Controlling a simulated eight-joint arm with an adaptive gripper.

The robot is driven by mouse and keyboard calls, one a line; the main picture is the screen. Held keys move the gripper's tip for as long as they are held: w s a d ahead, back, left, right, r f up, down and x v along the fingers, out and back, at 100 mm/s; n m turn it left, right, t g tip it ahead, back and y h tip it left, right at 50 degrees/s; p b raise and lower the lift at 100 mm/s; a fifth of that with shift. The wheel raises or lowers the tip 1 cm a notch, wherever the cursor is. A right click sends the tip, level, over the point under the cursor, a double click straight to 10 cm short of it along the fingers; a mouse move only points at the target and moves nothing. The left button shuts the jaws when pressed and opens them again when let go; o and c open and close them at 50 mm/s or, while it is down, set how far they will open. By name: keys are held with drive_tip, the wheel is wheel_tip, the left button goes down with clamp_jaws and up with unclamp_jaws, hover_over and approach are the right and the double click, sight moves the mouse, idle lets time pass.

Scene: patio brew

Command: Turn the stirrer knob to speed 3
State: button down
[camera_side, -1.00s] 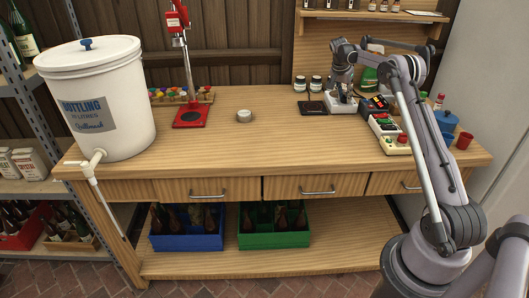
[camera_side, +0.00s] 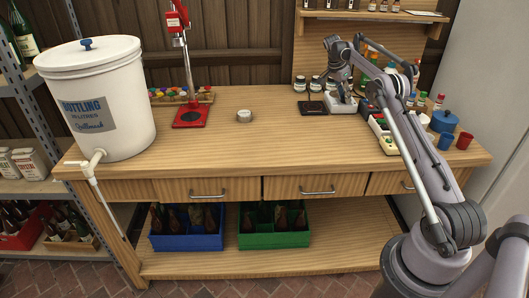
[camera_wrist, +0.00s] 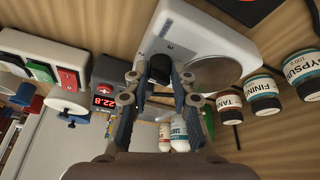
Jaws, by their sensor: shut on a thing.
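The stirrer is a white box with a round grey top plate. It sits on the bench at the back right in the side view (camera_side: 341,107) and shows close up in the wrist view (camera_wrist: 205,45). Its black stirrer knob (camera_wrist: 158,68) is on the face beside the plate, with printed marks near it; a 2 seems legible. My gripper (camera_wrist: 160,75) has one finger on each side of the knob and is shut on it. In the side view my gripper (camera_side: 344,97) is over the stirrer and hides the knob. The knob's exact setting cannot be told.
A red-digit display box (camera_wrist: 104,97) and a white panel with green and red switches (camera_wrist: 55,68) stand close to the stirrer. Small labelled jars (camera_wrist: 263,93) are on its other side. A black flat pad (camera_side: 312,107) lies to its left. The bench middle is mostly clear.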

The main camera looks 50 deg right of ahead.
drive_tip(key=c, duration=1.1)
unclamp_jaws()
drive_tip(key=shift+c, duration=0.2)
drive_tip(key=shift+r, duration=0.1)
drive_tip(key=shift+w+a+r, duration=0.1)
drive_tip(key=shift+a+r, duration=0.05)
drive_tip(key=shift+r, duration=0.15)
drive_tip(key=v, duration=0.4)
drive_tip(key=shift+a+r, duration=0.1)
drive_tip(key=shift+r, duration=0.05)
drive_tip(key=w+a, duration=0.5)
drive_tip(key=a, duration=0.5)
drive_tip(key=shift+w+a, duration=0.25)
drive_tip(key=shift+w, duration=0.1)
